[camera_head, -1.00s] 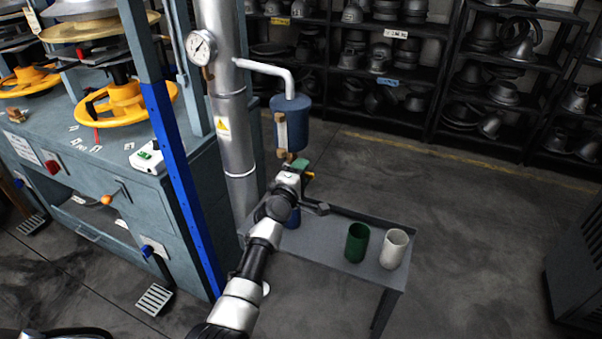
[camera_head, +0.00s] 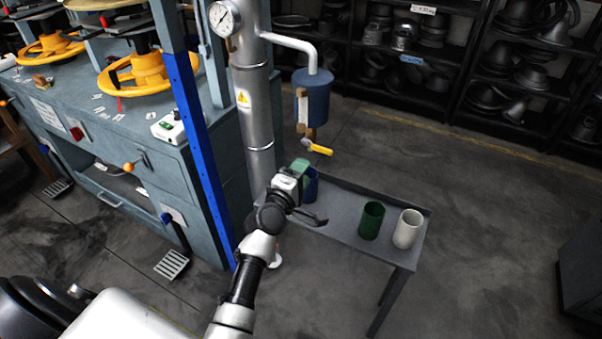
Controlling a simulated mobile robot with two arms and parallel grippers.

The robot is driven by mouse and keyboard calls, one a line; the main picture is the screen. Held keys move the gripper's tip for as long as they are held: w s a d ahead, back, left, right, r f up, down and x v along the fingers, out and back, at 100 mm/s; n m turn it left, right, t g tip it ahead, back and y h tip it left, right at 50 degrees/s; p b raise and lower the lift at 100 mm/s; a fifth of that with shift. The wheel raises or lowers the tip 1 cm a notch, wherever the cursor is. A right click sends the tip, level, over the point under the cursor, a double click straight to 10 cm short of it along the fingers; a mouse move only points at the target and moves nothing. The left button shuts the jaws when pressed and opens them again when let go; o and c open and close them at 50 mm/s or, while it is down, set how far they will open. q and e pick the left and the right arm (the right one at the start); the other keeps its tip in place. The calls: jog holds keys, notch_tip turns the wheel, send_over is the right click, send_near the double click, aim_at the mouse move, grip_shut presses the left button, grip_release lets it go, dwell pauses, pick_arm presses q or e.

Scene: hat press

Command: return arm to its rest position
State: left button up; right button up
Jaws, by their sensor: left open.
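My left gripper (camera_head: 303,168), with green at its fingertip end, hangs low over the left end of the grey side table (camera_head: 340,208). It is open, and nothing shows held in it. It is below and slightly left of the blue tank (camera_head: 313,97) and the tank's yellow valve lever (camera_head: 318,148), apart from the lever. A blue cup (camera_head: 311,188) stands just behind the gripper, partly hidden by it. A dark green cup (camera_head: 371,221) and a white cup (camera_head: 407,229) stand at the table's right end. My right gripper is out of view.
A blue upright post (camera_head: 199,150) and a metal pipe (camera_head: 255,105) with a pressure gauge (camera_head: 223,18) stand left of my arm. The press cabinet (camera_head: 120,150) with yellow handwheels (camera_head: 135,72) is further left. Shelves of hat moulds line the back.

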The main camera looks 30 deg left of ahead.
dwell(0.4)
pick_arm(q)
jog(key=s+d+f+m+g, duration=0.25)
jog(key=s+f, duration=0.35)
jog(key=f, duration=0.5)
jog(key=s+d+f+m+g, duration=0.1)
jog(key=s+f+m+g, duration=0.4)
jog(key=f, duration=0.7)
jog(key=s+d+f+m+g, duration=0.25)
jog(key=s+f, duration=0.35)
jog(key=f, duration=0.5)
jog(key=s+a+f+m+g, duration=0.1)
jog(key=s+f, duration=0.4)
jog(key=s, duration=0.6)
jog(key=s+a+f+m+g, duration=0.1)
jog(key=s+f+m+g, duration=0.2)
jog(key=s, duration=0.8)
jog(key=s+a+f+m+g, duration=0.1)
jog(key=s+f+m+g, duration=0.2)
jog(key=s, duration=0.9)
notch_tip(320, 180, down, 5)
jog(key=m, duration=0.3)
jog(key=shift+a+r+y, duration=0.15)
jog(key=shift+a+y, duration=0.15)
jog(key=shift+a, duration=0.1)
jog(key=shift+w, duration=0.1)
